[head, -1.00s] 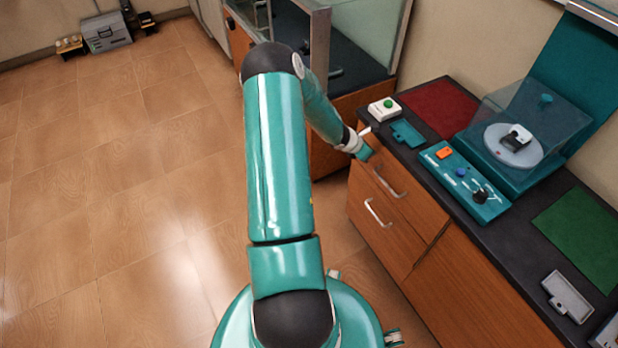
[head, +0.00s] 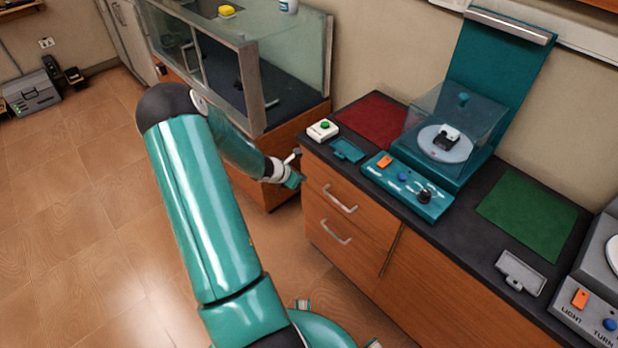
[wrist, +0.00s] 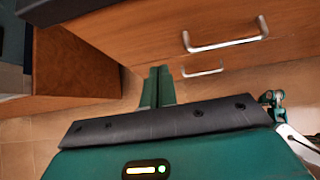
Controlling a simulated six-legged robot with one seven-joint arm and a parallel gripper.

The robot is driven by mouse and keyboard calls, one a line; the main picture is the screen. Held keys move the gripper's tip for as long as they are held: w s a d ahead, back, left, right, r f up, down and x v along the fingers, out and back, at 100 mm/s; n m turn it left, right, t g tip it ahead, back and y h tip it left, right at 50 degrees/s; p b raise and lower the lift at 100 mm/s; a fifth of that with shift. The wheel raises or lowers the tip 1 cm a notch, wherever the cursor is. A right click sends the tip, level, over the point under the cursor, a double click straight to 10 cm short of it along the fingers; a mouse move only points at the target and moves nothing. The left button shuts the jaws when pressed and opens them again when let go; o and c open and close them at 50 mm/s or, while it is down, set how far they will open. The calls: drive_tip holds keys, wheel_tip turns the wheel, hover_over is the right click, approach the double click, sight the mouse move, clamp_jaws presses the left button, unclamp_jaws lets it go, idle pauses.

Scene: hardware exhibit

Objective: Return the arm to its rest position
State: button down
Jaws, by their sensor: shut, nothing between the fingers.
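My teal arm rises from the bottom of the head view, bends at a dark elbow and reaches down and right. My gripper (head: 293,181) is beside the left front corner of the dark-topped counter (head: 437,238), near the upper drawer. In the wrist view its two green fingers (wrist: 157,88) are together and hold nothing. The drawer front with two metal handles (wrist: 222,40) fills the upper part of that view. Whether the gripper touches the counter cannot be told.
On the counter are a white box with a green button (head: 323,130), a teal control panel (head: 408,184), a clear-covered turntable (head: 445,143), a red mat (head: 372,122) and a green mat (head: 528,214). A glass cabinet (head: 240,75) stands behind my arm.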

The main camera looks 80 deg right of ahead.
drive_tip(key=v, duration=0.6)
drive_tip(key=w+a+r+m+t, duration=0.2)
drive_tip(key=w+a+r+m, duration=0.1)
drive_tip(key=w+a+r, duration=0.5)
drive_tip(key=w+a+r+m+t, duration=0.25)
drive_tip(key=w+r, duration=0.35)
drive_tip(key=w, duration=0.4)
drive_tip(key=w+a+r+m+t, duration=0.1)
drive_tip(key=w+a+r, duration=0.15)
drive_tip(key=a, duration=0.25)
drive_tip(key=w+a+r+m+t+y, duration=0.1)
drive_tip(key=w+a+r, duration=0.15)
drive_tip(key=a, duration=0.35)
drive_tip(key=w+a+r+t, duration=0.1)
drive_tip(key=w+a+r, duration=0.1)
drive_tip(key=a+r, duration=0.25)
drive_tip(key=s+a+r+t+y, duration=0.1)
drive_tip(key=a+r+y, duration=0.1)
drive_tip(key=a, duration=0.8)
drive_tip(key=s+a+r+m+t+y, duration=0.1)
drive_tip(key=s+a+r+y, duration=0.1)
drive_tip(key=a, duration=0.8)
drive_tip(key=s+a+r+m+t+y, duration=0.1)
drive_tip(key=a+r, duration=0.3)
drive_tip(key=a, duration=0.6)
drive_tip(key=shift+s+r+t+y, duration=0.25)
drive_tip(key=shift+r+t+y, duration=0.15)
drive_tip(key=shift+t, duration=0.15)
